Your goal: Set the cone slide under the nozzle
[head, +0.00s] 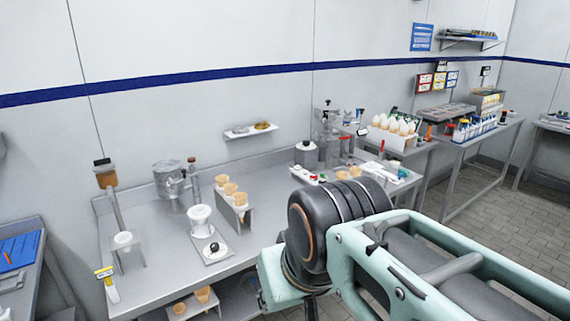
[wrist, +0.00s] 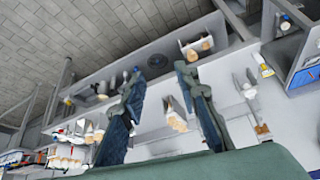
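A small flat plate with a black knob (head: 211,248), which looks like the cone slide, lies on the steel bench. A white funnel-like cup (head: 200,220) stands at its back edge; I cannot tell whether they are joined. A tall post with a brown-topped head (head: 105,173) stands at the bench's left, with a white cup (head: 123,240) in a stand below it. I cannot tell for sure which part is the nozzle. My gripper (wrist: 160,72) is open and empty in the wrist view, its two fingers apart above the bench. In the head view my arm hides it.
A rack of cones (head: 233,200) stands right of the cup, and a metal pot (head: 170,178) behind. Cones (head: 203,295) also sit on a lower shelf. Bottles and tools crowd the bench's right end. Bare bench lies between the post and the plate.

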